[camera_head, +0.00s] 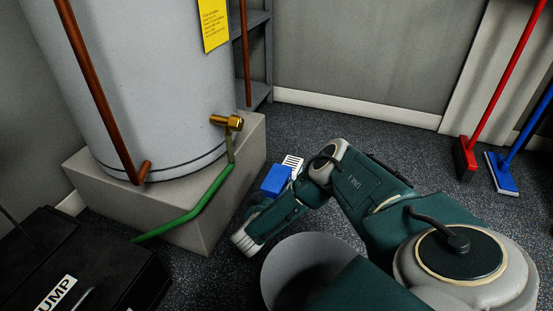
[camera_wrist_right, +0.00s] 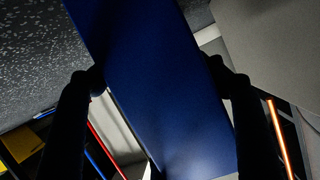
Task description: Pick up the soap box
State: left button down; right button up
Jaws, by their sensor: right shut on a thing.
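The soap box is blue with a white striped end (camera_head: 277,180). In the head view it shows just behind my right forearm, near the corner of the pale block. In the right wrist view the blue box (camera_wrist_right: 155,100) fills the middle and runs from top to bottom. My right gripper (camera_wrist_right: 160,74) has one dark finger on each side of it, shut on it. In the head view the fingers are hidden behind my arm. I cannot tell whether the box touches the floor. My left gripper is not in view.
A grey tank (camera_head: 150,80) stands on a pale block (camera_head: 215,210), with a brass valve (camera_head: 227,122) and green pipe (camera_head: 190,215) close by. A black case (camera_head: 75,265) is at lower left. Speckled floor (camera_head: 370,135) is clear behind.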

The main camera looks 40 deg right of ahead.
jog(key=shift+c, duration=1)
